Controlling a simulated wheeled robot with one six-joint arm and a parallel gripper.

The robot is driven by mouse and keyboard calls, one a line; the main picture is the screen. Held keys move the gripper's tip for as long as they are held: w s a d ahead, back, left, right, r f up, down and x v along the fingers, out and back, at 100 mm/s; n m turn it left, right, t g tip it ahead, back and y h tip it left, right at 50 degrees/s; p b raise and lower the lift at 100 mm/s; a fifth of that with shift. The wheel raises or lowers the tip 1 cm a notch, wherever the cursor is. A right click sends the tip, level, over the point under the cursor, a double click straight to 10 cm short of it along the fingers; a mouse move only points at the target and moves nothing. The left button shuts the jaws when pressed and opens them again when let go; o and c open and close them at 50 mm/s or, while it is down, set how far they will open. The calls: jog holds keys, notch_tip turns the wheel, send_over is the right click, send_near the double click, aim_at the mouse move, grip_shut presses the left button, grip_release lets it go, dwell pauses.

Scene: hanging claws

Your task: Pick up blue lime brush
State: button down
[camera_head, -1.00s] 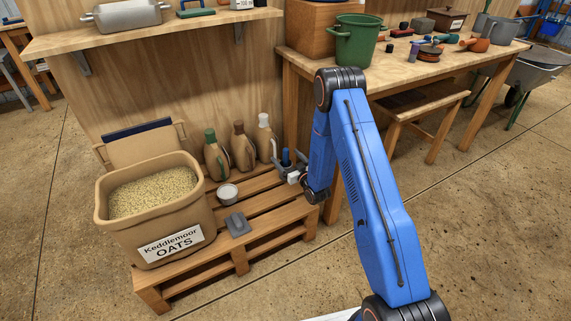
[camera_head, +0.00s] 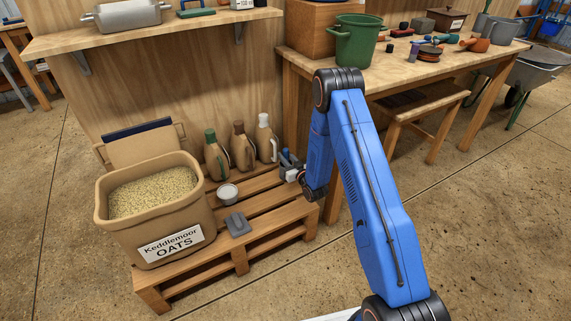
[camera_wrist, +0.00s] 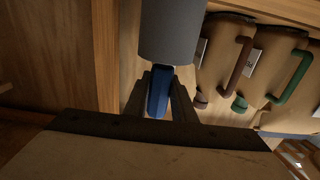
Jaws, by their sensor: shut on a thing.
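The blue lime brush (camera_wrist: 158,92) shows in the wrist view as a blue handle joined to a wide grey round part. My gripper (camera_wrist: 164,86) is shut on the blue handle, with a finger on each side. In the head view the brush (camera_head: 286,156) is small and tilted, close to the back right of the pallet (camera_head: 273,218). My gripper (camera_head: 284,166) is around it there, partly hidden by my wrist. I cannot tell whether the brush touches the pallet.
Jugs with brown (camera_head: 241,148), green (camera_head: 215,155) and white (camera_head: 266,139) tops stand left of my gripper. A white tub (camera_head: 228,193), a grey block (camera_head: 237,224) and an oats bin (camera_head: 112,232) are on the pallet. The workbench (camera_head: 296,66) and its leg stand close by on the right.

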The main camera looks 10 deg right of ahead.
aim_at(285, 149)
jog(key=shift+r, duration=0.55)
dwell(0.4)
jog(key=shift+r, duration=2.35)
jog(key=shift+r, duration=2.5)
jog(key=shift+r, duration=1.5)
jog(key=shift+f, duration=0.1)
